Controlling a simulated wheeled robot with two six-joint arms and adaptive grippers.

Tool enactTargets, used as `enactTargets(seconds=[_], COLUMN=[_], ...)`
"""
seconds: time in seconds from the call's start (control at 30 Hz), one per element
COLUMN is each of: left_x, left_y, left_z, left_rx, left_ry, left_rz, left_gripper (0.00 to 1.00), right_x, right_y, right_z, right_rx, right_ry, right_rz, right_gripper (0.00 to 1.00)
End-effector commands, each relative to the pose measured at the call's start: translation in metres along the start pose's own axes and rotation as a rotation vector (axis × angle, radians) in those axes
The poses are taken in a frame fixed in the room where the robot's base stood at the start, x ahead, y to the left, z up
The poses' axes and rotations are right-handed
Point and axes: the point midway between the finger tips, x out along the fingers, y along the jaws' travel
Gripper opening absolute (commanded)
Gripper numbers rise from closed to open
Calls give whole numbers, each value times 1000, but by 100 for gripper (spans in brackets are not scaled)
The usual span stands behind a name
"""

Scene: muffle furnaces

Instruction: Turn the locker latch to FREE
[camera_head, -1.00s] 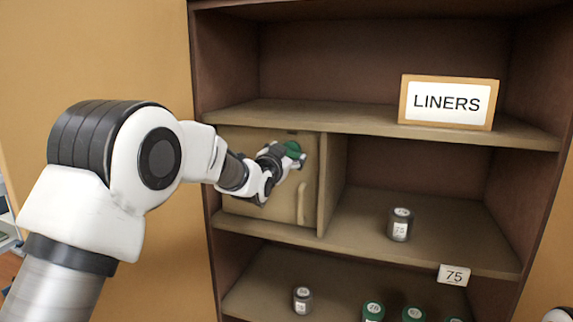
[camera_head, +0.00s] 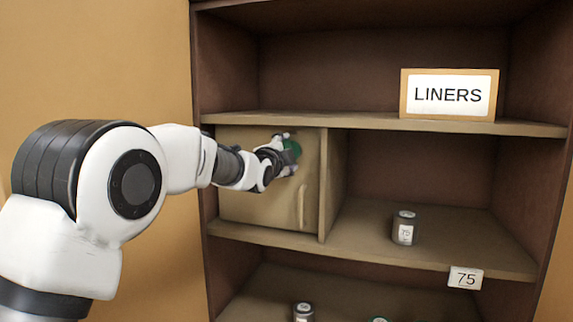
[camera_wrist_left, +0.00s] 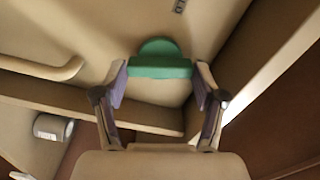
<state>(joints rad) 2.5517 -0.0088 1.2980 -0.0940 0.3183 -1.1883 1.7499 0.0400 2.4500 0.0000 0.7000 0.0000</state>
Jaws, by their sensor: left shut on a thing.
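The locker door (camera_head: 245,200) is a closed tan panel in the left part of the shelf unit. The green latch (camera_head: 291,151) sits near its top right in the head view. My left gripper (camera_head: 285,157) is at the latch and partly covers it. In the left wrist view the green latch (camera_wrist_left: 160,67) has a rounded back and a straight bar. The left gripper's fingers (camera_wrist_left: 160,80) stand at both ends of the bar and are shut on it. A small dark label (camera_wrist_left: 179,6) is near the latch, too small to read. My right gripper is not in view.
A tan handle (camera_head: 301,207) stands out from the door's lower right. A "LINERS" sign (camera_head: 449,94) stands on the shelf above.

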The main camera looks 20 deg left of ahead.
Motion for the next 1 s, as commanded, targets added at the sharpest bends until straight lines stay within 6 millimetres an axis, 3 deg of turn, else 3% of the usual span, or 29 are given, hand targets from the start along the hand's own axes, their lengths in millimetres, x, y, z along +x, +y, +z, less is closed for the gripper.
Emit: enactTargets(seconds=[0.1, 0.4, 1.0], left_x=[0, 0, 0], left_y=[3, 1, -1], left_z=[1, 0, 0], left_rx=[91, 251, 304], left_ry=[1, 0, 0], left_rz=[-4, -2, -2], left_gripper=[36, 36, 36], right_x=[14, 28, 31], right_y=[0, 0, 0], right_z=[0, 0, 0], right_rx=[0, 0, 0], right_ry=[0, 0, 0], right_rz=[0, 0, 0], right_gripper=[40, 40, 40])
